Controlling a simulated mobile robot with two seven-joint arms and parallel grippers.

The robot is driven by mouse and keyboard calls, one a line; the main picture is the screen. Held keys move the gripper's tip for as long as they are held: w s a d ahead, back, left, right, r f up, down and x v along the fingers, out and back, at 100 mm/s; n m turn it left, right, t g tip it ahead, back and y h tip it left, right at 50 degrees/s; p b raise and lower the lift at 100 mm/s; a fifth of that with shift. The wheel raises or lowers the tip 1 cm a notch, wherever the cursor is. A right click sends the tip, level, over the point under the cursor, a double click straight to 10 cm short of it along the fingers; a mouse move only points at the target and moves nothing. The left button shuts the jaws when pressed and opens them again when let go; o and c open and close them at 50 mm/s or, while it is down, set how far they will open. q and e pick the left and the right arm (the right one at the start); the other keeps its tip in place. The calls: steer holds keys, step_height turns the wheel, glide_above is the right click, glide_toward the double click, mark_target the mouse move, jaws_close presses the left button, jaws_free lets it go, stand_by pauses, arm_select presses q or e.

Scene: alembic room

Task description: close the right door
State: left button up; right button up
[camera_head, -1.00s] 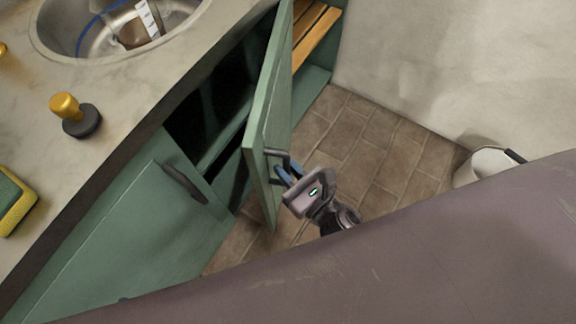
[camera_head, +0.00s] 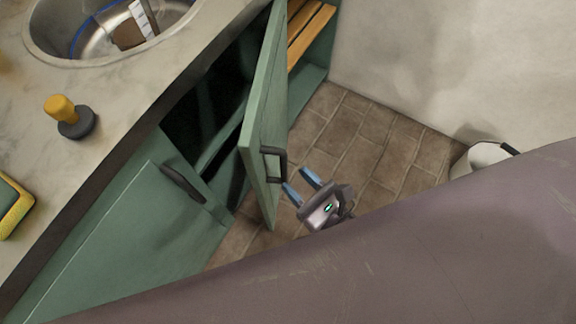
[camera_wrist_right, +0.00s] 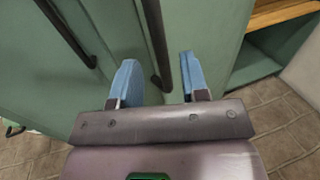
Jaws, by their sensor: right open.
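The right door (camera_head: 264,120) is a green cabinet door that stands open, swung out from the counter, with a dark handle (camera_head: 274,164) on its face. My right gripper (camera_head: 300,184) is open, with its blue fingertips just right of and below the handle, apart from it in the head view. In the right wrist view, the blue fingers (camera_wrist_right: 158,78) are spread and the dark handle (camera_wrist_right: 155,40) shows beyond and between them. Whether they touch it cannot be told there. My left gripper is not in view.
The left door (camera_head: 130,225) is shut, with its own dark handle (camera_head: 183,184). The counter holds a sink (camera_head: 100,35), a yellow-handled brush (camera_head: 68,115) and a sponge (camera_head: 12,205). A white bin (camera_head: 480,158) stands by the wall. Tiled floor is clear between.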

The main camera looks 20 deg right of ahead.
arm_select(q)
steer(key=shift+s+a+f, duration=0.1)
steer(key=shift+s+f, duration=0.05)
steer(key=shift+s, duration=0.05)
arm_select(e)
steer(key=v, duration=0.6)
